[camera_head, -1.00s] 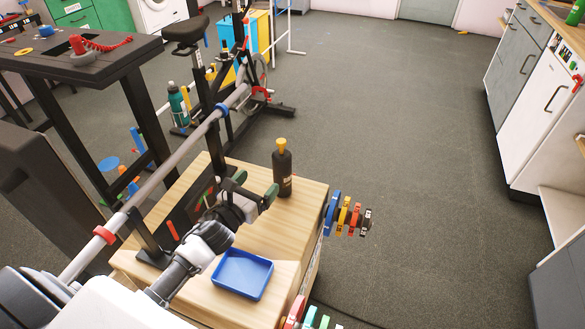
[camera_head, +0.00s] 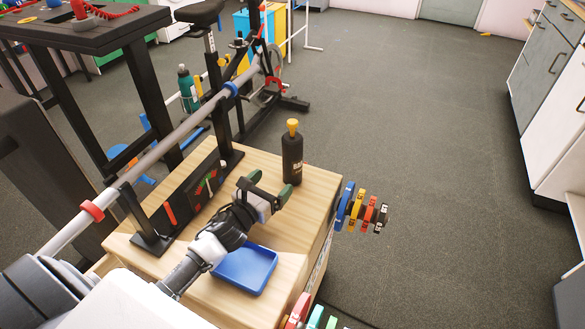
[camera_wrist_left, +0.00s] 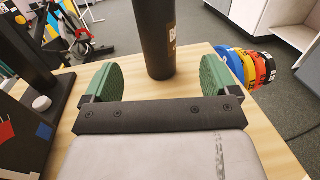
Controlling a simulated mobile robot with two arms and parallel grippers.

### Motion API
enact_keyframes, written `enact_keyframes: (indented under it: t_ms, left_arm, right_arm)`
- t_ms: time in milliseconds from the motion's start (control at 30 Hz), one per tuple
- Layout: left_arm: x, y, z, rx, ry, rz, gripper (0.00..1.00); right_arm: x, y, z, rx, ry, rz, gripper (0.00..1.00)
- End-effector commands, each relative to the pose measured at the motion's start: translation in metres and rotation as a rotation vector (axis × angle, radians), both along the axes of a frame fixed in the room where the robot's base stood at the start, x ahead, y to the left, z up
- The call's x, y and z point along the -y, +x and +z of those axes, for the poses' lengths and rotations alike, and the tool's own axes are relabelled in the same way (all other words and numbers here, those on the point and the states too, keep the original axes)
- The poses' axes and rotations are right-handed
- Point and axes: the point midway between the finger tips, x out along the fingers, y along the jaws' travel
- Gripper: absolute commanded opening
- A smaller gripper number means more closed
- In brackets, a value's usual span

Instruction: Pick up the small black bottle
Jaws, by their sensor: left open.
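The small black bottle (camera_head: 292,160) with a yellow cap stands upright on the wooden box top, near its far edge. My left gripper (camera_head: 272,185) is low over the box top, just in front of the bottle, and is open and empty. In the left wrist view the bottle (camera_wrist_left: 155,42) stands straight ahead, beyond and between the two green finger pads of my left gripper (camera_wrist_left: 158,82). The bottle's cap is out of frame there. My right gripper is not in view.
A blue tray (camera_head: 245,268) lies on the wooden box (camera_head: 318,187) below my left arm. A barbell (camera_head: 150,158) on black supports runs along the left. Colourful weight plates (camera_head: 362,208) hang at the box's right side. Open floor lies to the right.

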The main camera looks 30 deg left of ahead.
Motion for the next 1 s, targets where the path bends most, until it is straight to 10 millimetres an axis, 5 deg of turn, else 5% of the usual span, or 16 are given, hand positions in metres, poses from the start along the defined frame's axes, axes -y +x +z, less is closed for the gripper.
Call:
enact_keyframes:
  t_ms: [800,1000]
  left_arm:
    - [0.006,0.100,-0.001,0.002,-0.001,-0.001,0.89]
    - [0.007,0.107,-0.001,0.001,0.001,-0.001,0.89]
  right_arm:
    - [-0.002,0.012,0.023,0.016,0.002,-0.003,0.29]
    - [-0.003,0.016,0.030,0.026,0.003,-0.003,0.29]
